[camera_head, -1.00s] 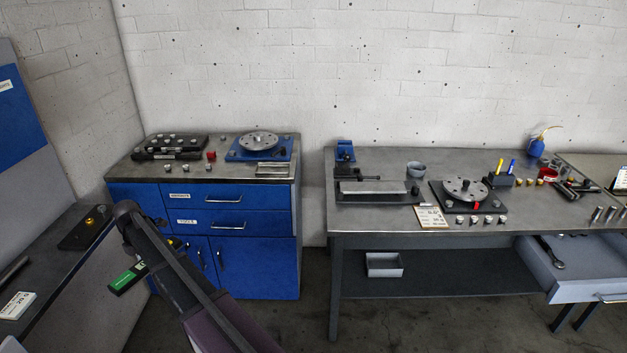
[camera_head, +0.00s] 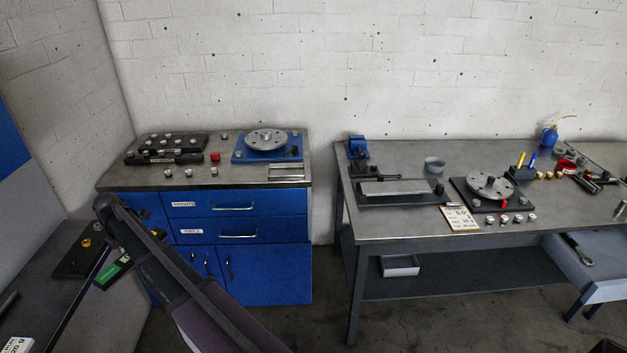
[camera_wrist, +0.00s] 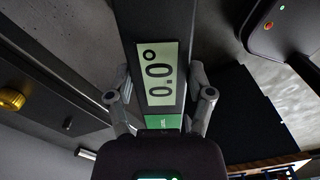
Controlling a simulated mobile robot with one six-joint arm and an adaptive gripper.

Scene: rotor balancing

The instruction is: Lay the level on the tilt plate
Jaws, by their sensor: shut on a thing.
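The level is a dark bar with a green label and a display reading 0.0°, seen in the wrist view (camera_wrist: 165,65). My gripper (camera_wrist: 160,88) is shut on it, one finger on each side. In the head view the level (camera_head: 112,270) is held in the air at the left, near the left bench and before the blue cabinet, partly hidden by my arm. A long pale plate on a dark base (camera_head: 396,188) lies on the right bench and may be the tilt plate; I cannot tell for sure. It is well apart from my gripper.
A rotor disc (camera_head: 490,184) on a dark base and a card (camera_head: 459,219) stand beside the pale plate. The blue cabinet (camera_head: 240,260) carries weights and another disc (camera_head: 266,140). A dark plate with a brass knob (camera_head: 82,247) lies on the left bench.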

